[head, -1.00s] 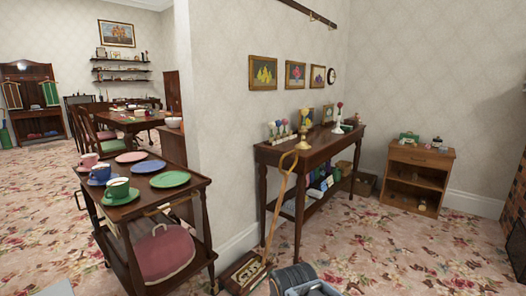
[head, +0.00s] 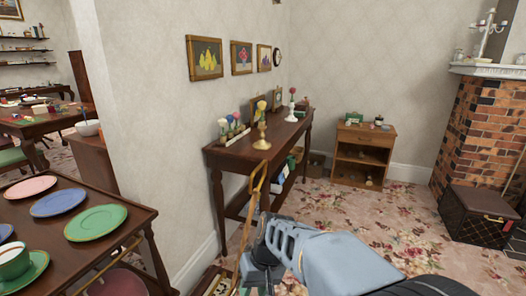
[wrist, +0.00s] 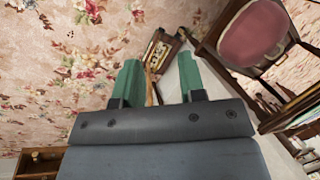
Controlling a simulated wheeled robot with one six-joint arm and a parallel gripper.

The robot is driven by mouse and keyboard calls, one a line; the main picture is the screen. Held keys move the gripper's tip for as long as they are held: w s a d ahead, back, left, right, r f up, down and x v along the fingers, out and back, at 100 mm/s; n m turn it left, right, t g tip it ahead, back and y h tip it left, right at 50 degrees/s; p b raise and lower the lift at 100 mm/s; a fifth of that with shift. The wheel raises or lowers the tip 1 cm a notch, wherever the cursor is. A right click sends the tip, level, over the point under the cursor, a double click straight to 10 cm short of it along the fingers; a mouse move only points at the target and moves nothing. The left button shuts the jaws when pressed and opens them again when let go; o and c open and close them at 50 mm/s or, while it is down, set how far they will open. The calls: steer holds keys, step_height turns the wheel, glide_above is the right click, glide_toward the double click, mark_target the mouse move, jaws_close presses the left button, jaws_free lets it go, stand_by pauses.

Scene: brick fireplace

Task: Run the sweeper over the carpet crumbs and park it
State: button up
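The sweeper has a wooden handle (head: 246,220) with a loop at the top. It leans upright beside the dark side table, with its flat head (head: 208,282) on the floor at the bottom of the head view. In the wrist view the sweeper head (wrist: 162,50) lies beyond the fingers, and part of the handle shows between them. My gripper (wrist: 158,68) is open, its two green fingers apart and empty. In the head view my gripper (head: 258,272) is close to the handle; contact cannot be told.
A dark trolley (head: 85,245) with plates and a cup stands at left. The side table (head: 230,160) holds candlesticks and small ornaments. A small cabinet (head: 362,155), a chest (head: 476,215) and the brick fireplace (head: 480,125) are beyond. Carpet at right is open.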

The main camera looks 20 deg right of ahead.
steer(key=w+d+r+m+y+p, duration=0.2)
steer(key=w+r+y+p, duration=0.35)
steer(key=r+p, duration=0.2)
steer(key=m+t+y+p, duration=0.5)
steer(key=m+t+p, duration=0.1)
steer(key=t+p, duration=0.9)
glide_toward(259, 167)
steer(key=shift+h, duration=0.25)
steer(key=x, duration=0.3)
steer(key=p+x, duration=0.1)
steer(key=x, duration=0.2)
steer(key=p+x, duration=0.1)
steer(key=x, duration=0.3)
steer(key=shift+w+d+f, duration=0.1)
steer(key=shift+w+d, duration=0.2)
steer(key=shift+w, duration=0.15)
steer(key=shift+c, duration=0.4)
jaws_close()
